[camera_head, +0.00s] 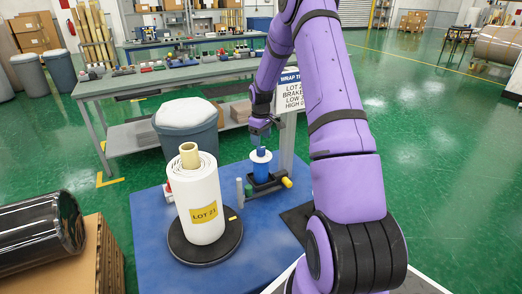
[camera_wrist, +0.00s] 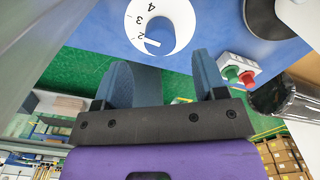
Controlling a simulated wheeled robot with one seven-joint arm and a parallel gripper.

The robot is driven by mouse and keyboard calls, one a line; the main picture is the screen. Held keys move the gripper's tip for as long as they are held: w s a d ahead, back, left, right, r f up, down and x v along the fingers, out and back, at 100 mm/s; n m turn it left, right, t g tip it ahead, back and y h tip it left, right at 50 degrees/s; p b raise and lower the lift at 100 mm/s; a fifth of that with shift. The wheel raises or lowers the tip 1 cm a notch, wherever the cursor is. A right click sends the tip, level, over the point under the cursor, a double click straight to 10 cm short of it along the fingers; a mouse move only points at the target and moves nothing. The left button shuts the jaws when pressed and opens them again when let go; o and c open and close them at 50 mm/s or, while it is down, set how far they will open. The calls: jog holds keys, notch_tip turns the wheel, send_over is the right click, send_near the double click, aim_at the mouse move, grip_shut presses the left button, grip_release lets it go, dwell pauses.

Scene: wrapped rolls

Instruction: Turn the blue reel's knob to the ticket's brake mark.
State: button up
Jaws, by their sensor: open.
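The blue reel (camera_head: 262,173) stands upright on a dark bracket on the blue table. A white dial disc (camera_head: 257,157) tops it, partly hidden by my gripper. The top of the dial is cut off. My gripper (camera_head: 263,132) is just above the disc, open and empty; its two blue fingers (camera_wrist: 162,78) are apart beside the dial.
A white roll (camera_head: 204,205) labelled with a lot number stands on a black turntable (camera_head: 215,247) left of the reel. A box with red and green buttons (camera_wrist: 238,70) is near the table edge. A grey bin (camera_head: 187,135) and a workbench (camera_head: 160,80) stand behind.

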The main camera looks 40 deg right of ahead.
aim_at(261, 147)
jog(key=shift+f, duration=3.05)
jog(key=c, duration=0.9)
